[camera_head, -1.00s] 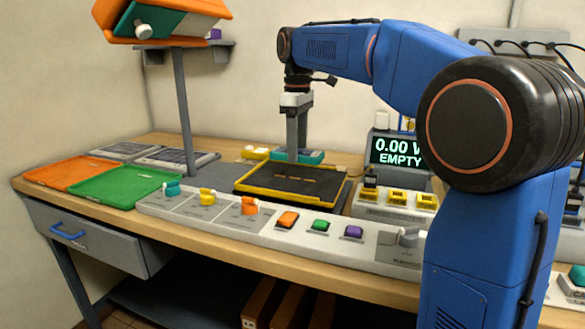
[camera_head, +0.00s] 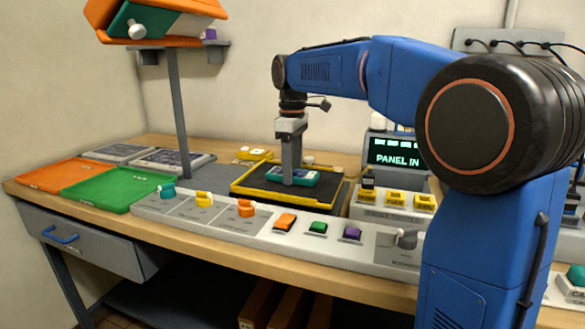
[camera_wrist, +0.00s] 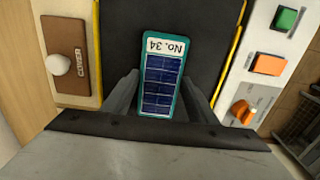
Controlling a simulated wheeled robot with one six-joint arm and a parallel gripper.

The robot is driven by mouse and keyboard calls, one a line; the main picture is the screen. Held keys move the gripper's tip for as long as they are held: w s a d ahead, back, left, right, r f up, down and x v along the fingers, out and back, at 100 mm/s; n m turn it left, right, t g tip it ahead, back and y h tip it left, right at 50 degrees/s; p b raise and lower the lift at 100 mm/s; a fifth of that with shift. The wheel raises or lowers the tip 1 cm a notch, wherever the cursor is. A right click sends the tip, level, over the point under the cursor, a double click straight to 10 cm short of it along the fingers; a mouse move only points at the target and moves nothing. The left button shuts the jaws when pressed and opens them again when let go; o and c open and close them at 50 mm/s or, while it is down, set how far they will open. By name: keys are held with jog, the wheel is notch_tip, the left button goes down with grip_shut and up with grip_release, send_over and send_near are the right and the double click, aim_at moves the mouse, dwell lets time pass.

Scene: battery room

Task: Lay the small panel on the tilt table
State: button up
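The small panel (camera_head: 292,177) has a teal frame and dark blue cells. In the wrist view the panel (camera_wrist: 162,85) shows a white label, "No. 34", upside down. It lies on the black bed of the tilt table (camera_head: 257,190), which has a yellow rim and also shows in the wrist view (camera_wrist: 205,35). My gripper (camera_head: 291,178) is down at the bed with a finger on each long side of the panel. In the wrist view its fingers (camera_wrist: 162,95) appear to touch the panel's edges. The panel's near end is partly hidden by my gripper.
A display (camera_head: 394,152) reads "PANEL IN". A console (camera_head: 270,222) with knobs and coloured buttons runs along the front. Orange (camera_head: 60,174) and green (camera_head: 122,187) trays lie left, near larger panels (camera_head: 168,161). A post (camera_head: 180,110) carries an orange rack.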

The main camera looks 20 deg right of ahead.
jog(key=shift+o, duration=1.1)
notch_tip(320, 180, up, 12)
jog(key=shift+r, duration=0.15)
